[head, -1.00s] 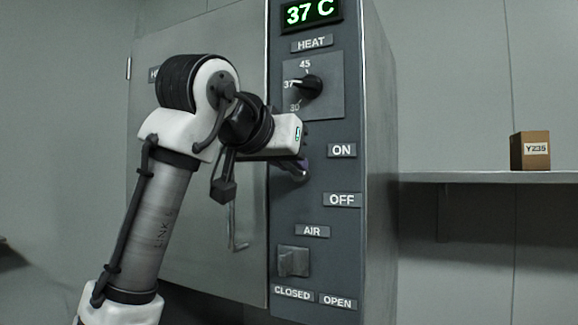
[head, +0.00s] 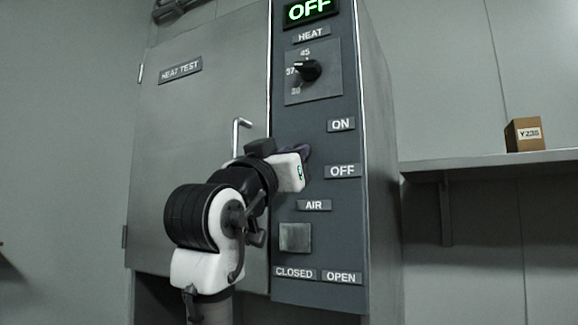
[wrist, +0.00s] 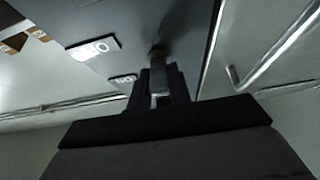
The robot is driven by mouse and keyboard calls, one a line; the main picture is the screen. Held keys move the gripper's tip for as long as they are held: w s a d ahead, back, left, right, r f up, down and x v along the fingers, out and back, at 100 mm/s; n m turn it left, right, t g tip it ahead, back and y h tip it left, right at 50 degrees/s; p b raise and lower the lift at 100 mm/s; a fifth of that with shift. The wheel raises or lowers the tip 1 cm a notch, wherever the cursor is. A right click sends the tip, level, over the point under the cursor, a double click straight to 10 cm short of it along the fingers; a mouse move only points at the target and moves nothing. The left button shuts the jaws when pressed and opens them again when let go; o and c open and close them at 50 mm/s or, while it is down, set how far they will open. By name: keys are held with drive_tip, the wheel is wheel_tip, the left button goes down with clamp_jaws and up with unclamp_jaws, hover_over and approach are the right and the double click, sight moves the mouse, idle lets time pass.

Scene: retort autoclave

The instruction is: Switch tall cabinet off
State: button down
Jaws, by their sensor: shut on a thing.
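The tall cabinet (head: 185,120) is grey, with a dark control panel on its right side. Its green display (head: 310,11) reads OFF. The ON label (head: 341,125) and the OFF label (head: 343,171) are on the panel, and both labels show upside down in the wrist view. My gripper (head: 304,154) is at the panel, level with the gap between these labels and closer to OFF. In the wrist view its fingers are shut on the power switch lever (wrist: 158,52). The gripper mostly hides this switch in the head view.
The HEAT knob (head: 308,70) is above, near 37. The AIR control (head: 295,237) is below my gripper, over the CLOSED and OPEN labels. A bent door handle (head: 238,128) is to the left. A box marked Y235 (head: 524,134) stands on a right-hand shelf (head: 480,163).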

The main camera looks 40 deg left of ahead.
drive_tip(key=shift+w+f+t+b, duration=0.1)
drive_tip(key=shift+f+t+b, duration=0.25)
drive_tip(key=shift+t, duration=0.15)
drive_tip(key=shift+r, duration=0.1)
drive_tip(key=c, duration=1.3)
unclamp_jaws()
drive_tip(key=b+v, duration=0.4)
drive_tip(key=v, duration=1)
drive_tip(key=shift+w, duration=0.15)
drive_tip(key=shift+a, duration=0.1)
